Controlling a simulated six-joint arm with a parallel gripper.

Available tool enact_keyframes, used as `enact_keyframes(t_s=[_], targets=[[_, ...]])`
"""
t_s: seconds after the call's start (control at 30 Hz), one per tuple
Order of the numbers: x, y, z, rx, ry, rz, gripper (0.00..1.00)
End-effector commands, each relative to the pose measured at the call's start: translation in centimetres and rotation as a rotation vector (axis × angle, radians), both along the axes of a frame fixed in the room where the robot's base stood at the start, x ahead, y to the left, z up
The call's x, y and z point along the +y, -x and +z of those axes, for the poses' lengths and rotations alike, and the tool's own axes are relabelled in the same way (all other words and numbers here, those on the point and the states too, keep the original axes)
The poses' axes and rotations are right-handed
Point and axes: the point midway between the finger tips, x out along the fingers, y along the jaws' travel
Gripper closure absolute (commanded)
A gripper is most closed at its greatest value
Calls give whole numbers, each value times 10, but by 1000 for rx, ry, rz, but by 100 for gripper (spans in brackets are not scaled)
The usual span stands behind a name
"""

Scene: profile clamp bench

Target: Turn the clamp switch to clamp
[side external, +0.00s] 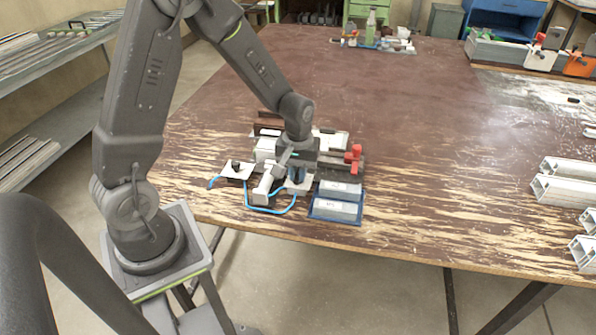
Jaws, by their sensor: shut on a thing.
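My gripper (297,177) points down over a small light plate (303,186) at the front of the clamp fixture. It is shut on the clamp switch on that plate. The fingers hide the switch, so which way it is turned cannot be told. A similar plate with a black knob (236,165) stands to the left, apart from the gripper. The clamp fixture (262,148) lies behind, partly covered by my arm. A red handle (353,154) stands at its right end.
Blue hoses (268,210) loop in front of the fixture. A blue-rimmed tray (337,222) with grey pieces lies right of the gripper. Aluminium profiles (566,191) lie at the table's right edge. The middle of the brown table (430,130) is clear.

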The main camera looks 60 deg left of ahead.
Motion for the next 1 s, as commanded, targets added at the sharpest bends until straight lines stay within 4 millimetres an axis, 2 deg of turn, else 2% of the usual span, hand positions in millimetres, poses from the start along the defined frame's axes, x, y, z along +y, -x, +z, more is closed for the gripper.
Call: enact_keyframes(t_s=[0.37,1.0], targets=[[0,0,0,0,0,-162,100],[0,0,1,-1,-1,-745,100]])
